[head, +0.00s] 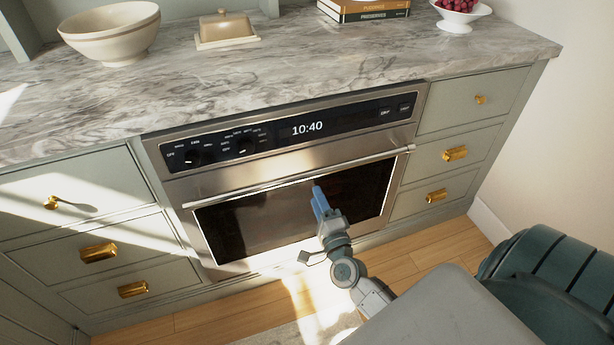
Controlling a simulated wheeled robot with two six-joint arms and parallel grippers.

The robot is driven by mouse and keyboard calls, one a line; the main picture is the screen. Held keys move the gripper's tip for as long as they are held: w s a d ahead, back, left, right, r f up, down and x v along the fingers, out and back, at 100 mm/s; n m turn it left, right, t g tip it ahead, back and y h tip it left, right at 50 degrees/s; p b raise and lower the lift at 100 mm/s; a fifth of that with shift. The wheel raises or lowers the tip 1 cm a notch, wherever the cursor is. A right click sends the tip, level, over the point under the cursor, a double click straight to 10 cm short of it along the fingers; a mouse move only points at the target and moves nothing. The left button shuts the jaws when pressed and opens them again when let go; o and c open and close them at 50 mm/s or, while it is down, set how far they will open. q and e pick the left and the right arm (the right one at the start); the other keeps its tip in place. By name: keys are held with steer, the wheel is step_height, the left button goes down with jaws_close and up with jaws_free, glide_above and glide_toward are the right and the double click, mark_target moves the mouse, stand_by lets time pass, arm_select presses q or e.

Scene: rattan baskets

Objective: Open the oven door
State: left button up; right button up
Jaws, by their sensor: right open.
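The oven (285,165) is built into the grey-green cabinet under the marble counter. Its door (262,228) has dark glass in a steel frame and looks shut. A long steel handle bar (290,177) runs across the top of the door. The control panel (275,133) above it reads 10:40. My right gripper (319,199), with blue fingers, is in front of the door glass, just below the middle of the handle. It is open, and nothing shows between its fingers. I cannot tell how far it is from the glass. My left gripper is not in view.
Drawers with brass pulls flank the oven on the left (98,252) and right (455,153). On the counter (330,65) stand a cream bowl (110,33), a butter dish (224,29), books (364,10) and a fruit dish (460,17). The visible wooden floor (425,262) before the oven is mostly clear.

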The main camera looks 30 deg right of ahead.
mark_target(307, 176)
steer(key=p+x, duration=0.1)
steer(key=x, duration=0.7)
steer(key=shift+w, duration=0.35)
jaws_close()
